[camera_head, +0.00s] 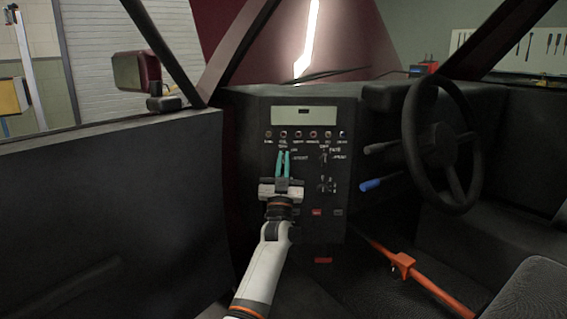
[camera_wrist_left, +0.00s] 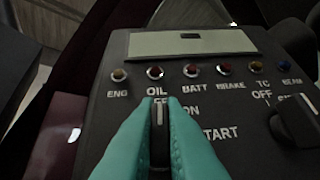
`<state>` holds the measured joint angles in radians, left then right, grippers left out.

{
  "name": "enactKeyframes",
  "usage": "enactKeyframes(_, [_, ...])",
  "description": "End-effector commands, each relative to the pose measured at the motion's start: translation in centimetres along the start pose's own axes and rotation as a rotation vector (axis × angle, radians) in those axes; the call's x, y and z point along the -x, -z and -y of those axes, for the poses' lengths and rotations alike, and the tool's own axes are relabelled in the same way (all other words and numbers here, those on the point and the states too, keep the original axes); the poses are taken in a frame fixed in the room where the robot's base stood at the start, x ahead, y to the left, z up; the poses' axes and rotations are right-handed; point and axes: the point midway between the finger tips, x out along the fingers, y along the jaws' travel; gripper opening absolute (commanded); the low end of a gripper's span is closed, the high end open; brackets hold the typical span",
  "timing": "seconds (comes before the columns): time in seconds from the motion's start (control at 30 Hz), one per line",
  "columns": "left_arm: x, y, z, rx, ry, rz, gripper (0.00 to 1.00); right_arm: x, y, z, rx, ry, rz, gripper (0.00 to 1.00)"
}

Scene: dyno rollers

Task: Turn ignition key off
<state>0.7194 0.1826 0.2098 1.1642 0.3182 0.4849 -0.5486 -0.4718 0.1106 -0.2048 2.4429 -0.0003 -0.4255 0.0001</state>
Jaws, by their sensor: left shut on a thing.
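My left gripper (camera_head: 283,155) reaches the dark dashboard panel (camera_head: 302,225) from below in the head view. In the left wrist view its two teal fingers (camera_wrist_left: 160,110) are shut on the dark ignition key (camera_wrist_left: 160,128). A pale line on the key points straight up, at a partly hidden label that seems to read OFF. The labels ON and START show to the right of the fingers. The fingers hide most of the key and its base. My right gripper is not in view.
A row of small indicator lamps (camera_wrist_left: 193,71) sits under a display (camera_wrist_left: 190,43). Another dark knob (camera_wrist_left: 296,122) is at the right of the wrist view. The steering wheel (camera_head: 440,145), a blue-tipped lever (camera_head: 372,185) and an orange lever (camera_head: 402,262) lie to the right.

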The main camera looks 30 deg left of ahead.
Motion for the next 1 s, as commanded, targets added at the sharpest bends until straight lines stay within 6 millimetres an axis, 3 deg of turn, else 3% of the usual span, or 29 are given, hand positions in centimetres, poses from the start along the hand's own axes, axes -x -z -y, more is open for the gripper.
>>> enactKeyframes(0.73, [0.44,0.66,0.05,0.068,-0.065,-0.015,0.00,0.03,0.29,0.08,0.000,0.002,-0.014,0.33])
enactKeyframes(0.77, [0.44,0.66,0.05,0.068,-0.065,-0.015,0.12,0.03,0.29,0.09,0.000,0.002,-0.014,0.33])
enactKeyframes(0.87, [0.42,0.64,0.03,0.068,-0.065,-0.014,0.28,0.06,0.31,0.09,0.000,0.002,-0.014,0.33])
enactKeyframes(1.0, [0.31,0.48,0.01,0.067,-0.065,-0.011,0.31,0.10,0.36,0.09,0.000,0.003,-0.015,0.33])
